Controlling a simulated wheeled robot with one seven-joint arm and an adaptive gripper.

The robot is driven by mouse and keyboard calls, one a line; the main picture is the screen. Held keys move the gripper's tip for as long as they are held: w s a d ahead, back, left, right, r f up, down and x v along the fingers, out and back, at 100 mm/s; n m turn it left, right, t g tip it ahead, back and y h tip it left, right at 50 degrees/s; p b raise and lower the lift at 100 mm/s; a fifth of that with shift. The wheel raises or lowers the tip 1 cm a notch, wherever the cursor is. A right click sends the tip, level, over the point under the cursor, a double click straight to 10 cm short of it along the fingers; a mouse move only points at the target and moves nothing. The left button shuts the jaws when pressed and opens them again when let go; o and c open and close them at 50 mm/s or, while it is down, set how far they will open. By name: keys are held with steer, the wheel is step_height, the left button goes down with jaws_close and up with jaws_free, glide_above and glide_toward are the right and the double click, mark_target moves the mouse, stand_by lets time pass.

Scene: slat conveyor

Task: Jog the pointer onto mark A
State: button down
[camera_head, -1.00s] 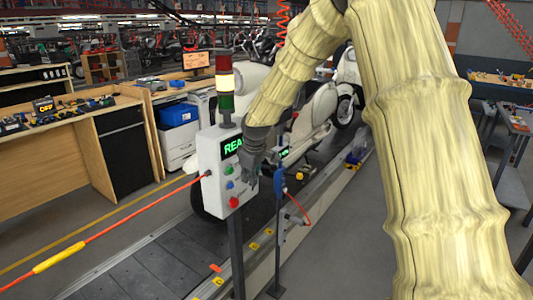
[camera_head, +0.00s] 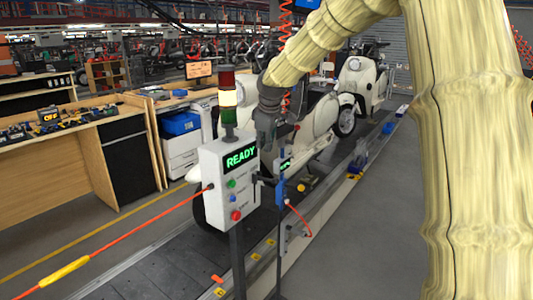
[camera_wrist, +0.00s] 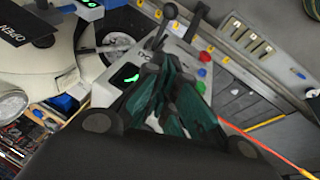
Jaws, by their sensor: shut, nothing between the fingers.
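A grey control box (camera_head: 226,175) on a post shows a green READY display (camera_head: 241,156). Its face has a green button (camera_head: 231,183), a blue button (camera_head: 232,198) and a red button (camera_head: 236,215). In the wrist view the box also shows its red button (camera_wrist: 201,87) and a black lever (camera_wrist: 161,29). My gripper (camera_head: 266,142) is shut and empty, at the box's upper right; its dark fingers (camera_wrist: 172,70) cover part of the box in the wrist view. A small orange piece (camera_head: 217,279) and yellow marks (camera_head: 243,267) lie along the conveyor edge.
A stack light (camera_head: 228,98) stands on the box, its middle section lit. A blue-fronted unit (camera_head: 281,190) on a thin post stands just right. Cream scooters (camera_head: 325,120) stand on the conveyor behind. An orange cable (camera_head: 150,232) runs left.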

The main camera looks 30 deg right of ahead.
steer(key=p, duration=0.3)
glide_above(266, 180)
steer(key=a, duration=0.2)
step_height(266, 180, down, 8)
steer(key=shift+s+d+f+p, duration=0.3)
steer(key=shift+s+f, duration=0.05)
steer(key=shift+f, duration=0.3)
steer(key=shift+s+d+f+p, duration=0.25)
steer(key=shift+s+f+p, duration=0.1)
steer(key=shift+f, duration=0.25)
steer(key=shift+s+d+f+p, duration=0.3)
steer(key=shift+f, duration=0.35)
